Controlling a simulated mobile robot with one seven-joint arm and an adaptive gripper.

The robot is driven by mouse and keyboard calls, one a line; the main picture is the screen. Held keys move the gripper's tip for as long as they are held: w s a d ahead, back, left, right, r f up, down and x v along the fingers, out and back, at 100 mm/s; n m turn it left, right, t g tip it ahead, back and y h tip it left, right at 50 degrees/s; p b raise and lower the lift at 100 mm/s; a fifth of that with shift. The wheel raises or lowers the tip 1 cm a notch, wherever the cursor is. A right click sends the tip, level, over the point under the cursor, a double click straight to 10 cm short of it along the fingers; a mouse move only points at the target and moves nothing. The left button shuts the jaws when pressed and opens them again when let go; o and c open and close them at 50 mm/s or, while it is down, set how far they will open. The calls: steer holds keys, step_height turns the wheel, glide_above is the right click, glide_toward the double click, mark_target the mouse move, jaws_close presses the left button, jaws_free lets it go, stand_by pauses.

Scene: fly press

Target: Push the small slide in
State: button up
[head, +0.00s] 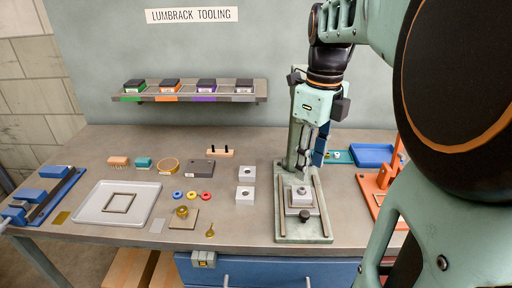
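The green fly press (294,150) stands on the bench right of centre, its column partly hidden behind my gripper. On its base plate (284,226) a pale square block (300,196) with a round top sits between two rails. A small black knob (305,215) is at the block's front; this looks like the small slide, but I cannot be sure. My gripper (316,158) hangs in front of the press column, pointing down, above and apart from the block. Its fingers blend with the press parts and a blue upright piece, so their opening is unclear.
An orange hand press (384,200) and a blue tray (373,154) are at the right, partly behind my arm. Two pale blocks (245,195) stand left of the press. A white tray (90,214) lies further left.

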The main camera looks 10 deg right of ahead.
mark_target(305, 213)
steer(key=shift+m, duration=0.4)
steer(key=f, duration=0.5)
steer(key=f+b, duration=0.1)
steer(key=f, duration=0.9)
steer(key=shift+d+f+b, duration=0.15)
steer(key=shift+d+b, duration=0.15)
steer(key=shift+b, duration=0.05)
jaws_close()
